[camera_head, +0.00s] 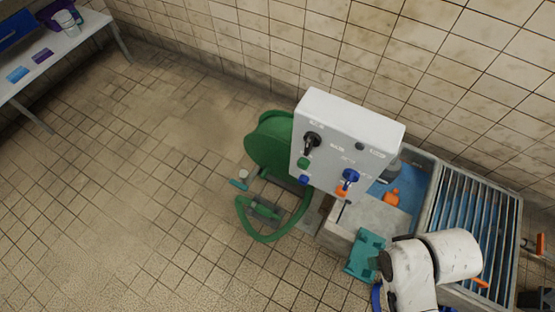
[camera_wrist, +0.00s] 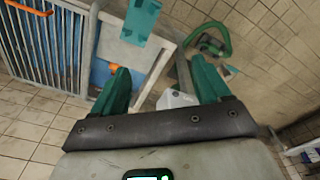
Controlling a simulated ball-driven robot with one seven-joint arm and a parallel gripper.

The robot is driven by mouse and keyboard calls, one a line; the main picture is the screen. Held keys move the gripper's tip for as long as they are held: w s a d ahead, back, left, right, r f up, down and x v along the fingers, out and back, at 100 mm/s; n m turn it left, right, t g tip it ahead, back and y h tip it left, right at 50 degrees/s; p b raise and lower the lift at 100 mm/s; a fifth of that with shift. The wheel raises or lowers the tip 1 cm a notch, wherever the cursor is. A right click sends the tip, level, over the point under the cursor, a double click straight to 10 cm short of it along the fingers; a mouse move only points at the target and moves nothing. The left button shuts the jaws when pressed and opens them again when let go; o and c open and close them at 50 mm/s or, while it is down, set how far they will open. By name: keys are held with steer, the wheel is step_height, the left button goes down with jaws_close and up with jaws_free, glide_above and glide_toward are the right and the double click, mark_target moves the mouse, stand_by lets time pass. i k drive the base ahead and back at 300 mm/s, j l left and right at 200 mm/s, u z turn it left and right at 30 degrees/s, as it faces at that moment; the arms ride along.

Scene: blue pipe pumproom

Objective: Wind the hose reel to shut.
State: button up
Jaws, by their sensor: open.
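The green hose reel (camera_head: 268,140) stands on the floor in the head view, partly hidden behind a white control panel (camera_head: 345,145). A loop of green hose (camera_head: 243,222) hangs below it. A small teal lever with a pale knob (camera_head: 241,180) shows beside the reel; I cannot tell whether it is the crank. In the wrist view the hose (camera_wrist: 217,40) shows beyond my gripper (camera_wrist: 160,79). My gripper is open, its two teal fingers apart, with nothing visibly held.
A concrete block (camera_head: 378,218) and a metal basin with a slatted grille (camera_head: 470,235) stand at right. A white table (camera_head: 75,45) stands at upper left. The tiled floor at left is clear.

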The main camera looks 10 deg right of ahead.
mark_target(269, 146)
steer(key=i+j, duration=0.2)
steer(key=j, duration=0.15)
steer(key=i+j, duration=0.15)
steer(key=j, duration=0.25)
steer(key=i+j, duration=0.2)
steer(key=j, duration=0.15)
steer(key=i+j+z, duration=0.1)
steer(key=j, duration=0.25)
steer(key=i+j, duration=0.25)
steer(key=j, duration=0.15)
steer(key=i+j, duration=0.15)
steer(key=j, duration=0.2)
